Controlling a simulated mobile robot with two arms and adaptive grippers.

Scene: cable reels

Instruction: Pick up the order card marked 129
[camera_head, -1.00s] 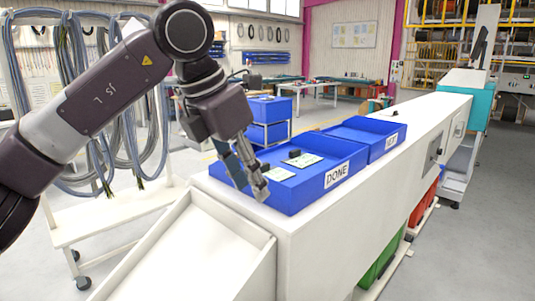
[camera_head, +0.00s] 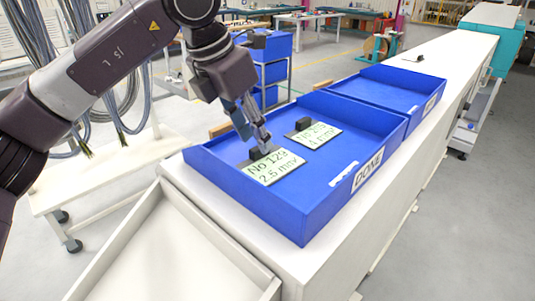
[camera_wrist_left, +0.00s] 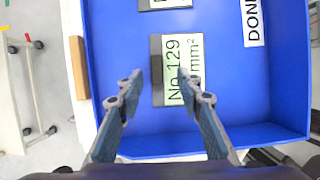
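The order card marked 129 (camera_head: 273,168) lies in the near left part of the blue DONE tray (camera_head: 305,215). It is pale green with a dark block at its back edge. It also shows in the left wrist view (camera_wrist_left: 182,70), its dark block ahead of the gripper. My left gripper (camera_head: 261,146) is over the card's block, pointing down. In the left wrist view its fingers (camera_wrist_left: 160,86) are spread apart with nothing clasped between them. Whether they touch the block, I cannot tell. My right gripper is in neither view.
A second order card (camera_head: 315,134) with a dark block lies behind and right in the same tray; its number is unclear. Another blue tray (camera_head: 385,92) stands farther along the white counter (camera_head: 440,125). An empty white chute (camera_head: 175,250) is in front left.

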